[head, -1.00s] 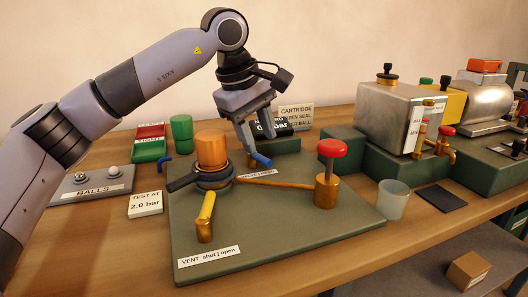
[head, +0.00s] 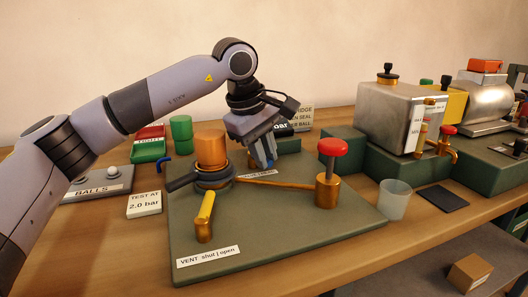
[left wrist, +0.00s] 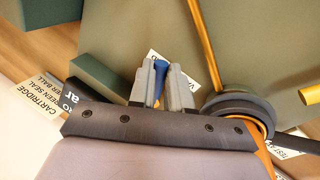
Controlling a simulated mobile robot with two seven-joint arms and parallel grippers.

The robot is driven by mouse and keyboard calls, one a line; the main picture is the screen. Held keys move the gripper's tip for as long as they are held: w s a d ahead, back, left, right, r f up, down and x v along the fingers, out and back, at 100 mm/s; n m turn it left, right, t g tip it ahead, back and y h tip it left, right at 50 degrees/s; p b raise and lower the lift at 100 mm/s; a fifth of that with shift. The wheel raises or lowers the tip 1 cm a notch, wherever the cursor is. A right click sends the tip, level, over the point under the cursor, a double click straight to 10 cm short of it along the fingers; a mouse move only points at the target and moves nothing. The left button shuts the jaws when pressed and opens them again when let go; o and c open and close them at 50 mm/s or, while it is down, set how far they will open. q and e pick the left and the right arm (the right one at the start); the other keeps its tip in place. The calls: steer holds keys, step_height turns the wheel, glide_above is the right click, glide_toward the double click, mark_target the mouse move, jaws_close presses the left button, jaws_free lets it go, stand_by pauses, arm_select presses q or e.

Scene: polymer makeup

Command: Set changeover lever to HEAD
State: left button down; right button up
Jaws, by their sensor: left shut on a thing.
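The blue lever handle (left wrist: 160,72) shows between the two fingers of my left gripper in the left wrist view. My left gripper (left wrist: 161,88) is shut on it. In the head view the gripper (head: 264,163) is low over the green plate (head: 290,238), right of the orange-capped fitting (head: 210,150), and hides most of the lever. The label by the lever (left wrist: 183,80) is partly covered, so I cannot read its position words. My right gripper is not in view.
A red-topped brass post (head: 327,190) stands right of the lever, with a copper pipe (head: 275,184) running toward the fitting. A yellow-handled vent valve (head: 205,215) is in front. A black handle (head: 182,182) sticks out left. A clear cup (head: 394,199) stands beyond the plate's right edge.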

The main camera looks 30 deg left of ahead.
arm_select(q)
steer(key=shift+w+r+n+p, duration=0.1)
steer(key=shift+r+n+p, duration=0.05)
steer(key=shift+n+p, duration=0.15)
steer(key=shift+w+d+n, duration=0.1)
steer(key=shift+n, duration=0.2)
steer(key=shift+w+n+y+p, duration=0.1)
steer(key=shift+n+y+p, duration=0.2)
steer(key=shift+p, duration=0.15)
steer(key=shift+w, duration=0.1)
steer(key=c, duration=1.1)
jaws_free()
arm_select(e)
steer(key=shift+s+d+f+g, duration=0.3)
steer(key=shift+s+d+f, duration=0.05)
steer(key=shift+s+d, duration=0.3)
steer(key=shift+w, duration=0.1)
